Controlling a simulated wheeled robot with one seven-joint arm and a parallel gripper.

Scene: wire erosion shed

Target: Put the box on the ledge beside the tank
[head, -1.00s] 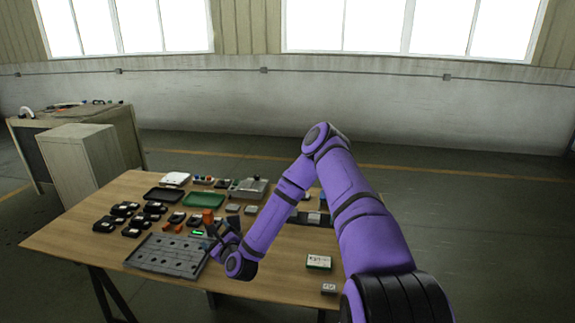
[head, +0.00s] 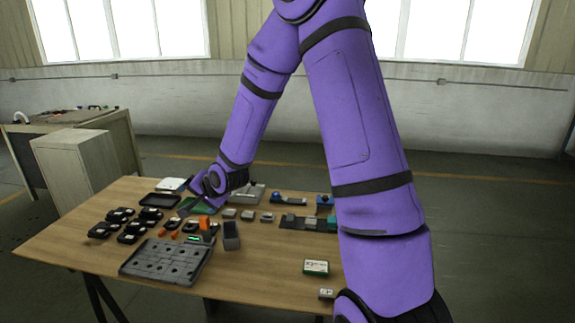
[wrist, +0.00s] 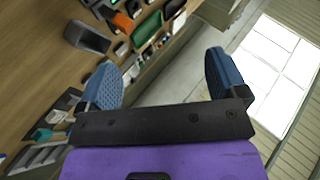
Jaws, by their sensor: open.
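My gripper (head: 184,211) is over the left-middle of the wooden table in the head view. In the wrist view its two blue fingers (wrist: 161,78) are wide apart with nothing between them. A small white box with a green edge (head: 316,267) lies near the table's front right, away from my gripper. A smaller grey-and-white box (head: 326,294) lies in front of it. I cannot tell which one the task means. A machine at the far left (head: 118,140) may hold the tank. Neither a tank nor its ledge can be made out clearly.
The table (head: 270,265) has bare wood at its front middle. A grey perforated tray (head: 165,262), several black parts, orange blocks (head: 207,224), a dark upright block (head: 231,236) and a green tray (head: 199,205) crowd its left half. A pale cabinet (head: 75,165) stands beyond the left edge.

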